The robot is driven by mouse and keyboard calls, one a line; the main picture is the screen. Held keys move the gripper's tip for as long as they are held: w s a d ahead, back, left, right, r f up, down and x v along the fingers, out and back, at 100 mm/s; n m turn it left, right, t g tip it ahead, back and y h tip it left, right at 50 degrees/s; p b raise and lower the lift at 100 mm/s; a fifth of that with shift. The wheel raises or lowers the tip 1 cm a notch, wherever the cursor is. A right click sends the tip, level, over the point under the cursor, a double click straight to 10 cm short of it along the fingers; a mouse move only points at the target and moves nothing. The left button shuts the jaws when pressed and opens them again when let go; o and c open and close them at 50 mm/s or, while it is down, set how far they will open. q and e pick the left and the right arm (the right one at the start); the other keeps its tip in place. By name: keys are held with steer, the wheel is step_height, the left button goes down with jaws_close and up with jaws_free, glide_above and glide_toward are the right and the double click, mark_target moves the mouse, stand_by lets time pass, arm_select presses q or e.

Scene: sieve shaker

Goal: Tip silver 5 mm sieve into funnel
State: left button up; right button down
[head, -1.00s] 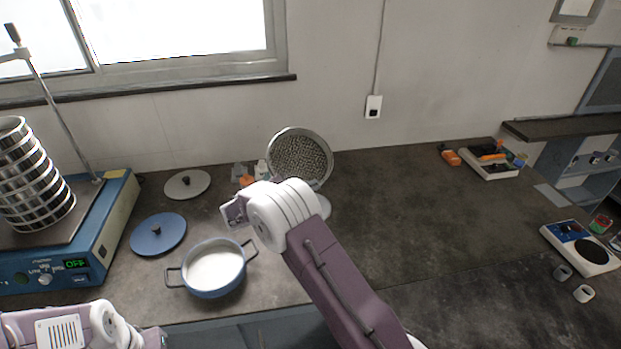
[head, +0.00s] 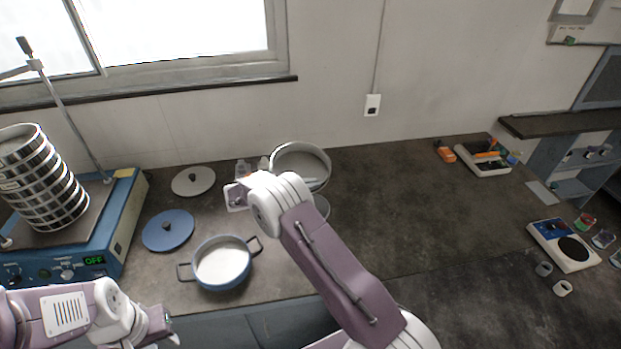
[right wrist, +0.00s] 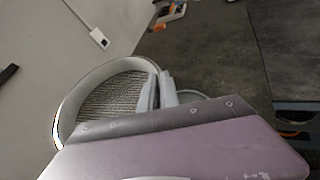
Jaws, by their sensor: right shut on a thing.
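The silver sieve (head: 300,158) is a round metal ring held tilted above the bench, behind my right arm in the head view. It also shows in the right wrist view (right wrist: 112,97), where its grey textured mesh faces the camera. My right gripper (right wrist: 160,92) is shut on the sieve's rim; the arm hides much of it in the head view. A pale rounded thing (head: 322,206), perhaps the funnel, shows just below the sieve, mostly hidden. My left gripper (head: 165,328) is low at the left, away from the sieve; its opening is unclear.
A blue pot (head: 222,263) with white contents stands at the front. A blue lid (head: 168,231) and a grey lid (head: 193,180) lie beside it. A sieve stack (head: 40,185) stands on the blue shaker (head: 110,240) at left. The bench right of my arm is largely clear.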

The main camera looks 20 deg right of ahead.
steer(key=shift+r, duration=0.2)
arm_select(q)
steer(key=shift+r, duration=0.3)
arm_select(e)
steer(key=shift+f, duration=0.15)
